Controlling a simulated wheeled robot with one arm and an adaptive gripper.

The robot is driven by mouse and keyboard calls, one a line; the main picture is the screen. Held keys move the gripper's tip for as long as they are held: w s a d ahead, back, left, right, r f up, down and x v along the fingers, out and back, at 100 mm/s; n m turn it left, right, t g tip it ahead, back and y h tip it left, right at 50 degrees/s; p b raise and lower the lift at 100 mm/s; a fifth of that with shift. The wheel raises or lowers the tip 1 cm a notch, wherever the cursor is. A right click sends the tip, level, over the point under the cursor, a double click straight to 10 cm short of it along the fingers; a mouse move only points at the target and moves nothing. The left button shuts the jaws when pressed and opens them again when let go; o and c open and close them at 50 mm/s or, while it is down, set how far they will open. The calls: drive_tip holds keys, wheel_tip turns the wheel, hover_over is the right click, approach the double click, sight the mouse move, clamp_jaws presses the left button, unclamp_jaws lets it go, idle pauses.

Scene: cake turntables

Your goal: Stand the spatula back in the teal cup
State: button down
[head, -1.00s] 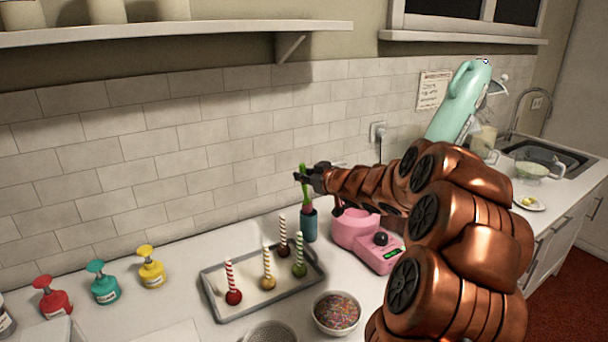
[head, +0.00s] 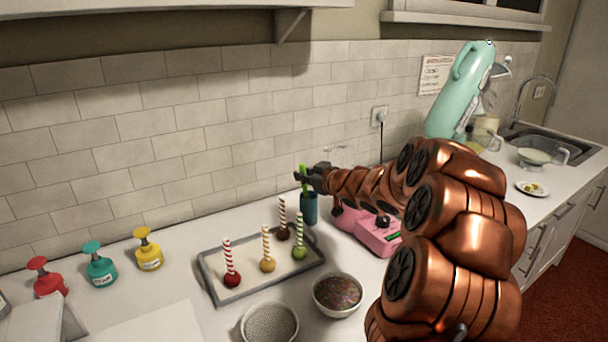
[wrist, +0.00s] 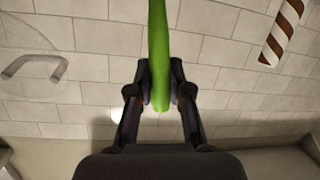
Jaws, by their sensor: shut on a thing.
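The spatula has a bright green handle (head: 305,188) and stands roughly upright at the teal cup (head: 309,209). Its lower end is hidden by the cup's wall, so it appears to be inside the cup. Whether it touches the bottom cannot be told. My gripper (head: 304,176) is just above the cup's rim and shut on the handle. In the wrist view the green handle (wrist: 159,45) lies between both fingers (wrist: 160,92). The cup is not seen in the wrist view.
A grey-rimmed tray (head: 222,296) with several striped-stick cake pops stands left of the cup. A pink scale (head: 376,238) stands right of it, under my arm. A sprinkle bowl (head: 338,294) is in front. The tiled wall (head: 200,150) is close behind.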

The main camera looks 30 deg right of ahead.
drive_tip(key=c, duration=1)
unclamp_jaws()
drive_tip(key=v, duration=1.2)
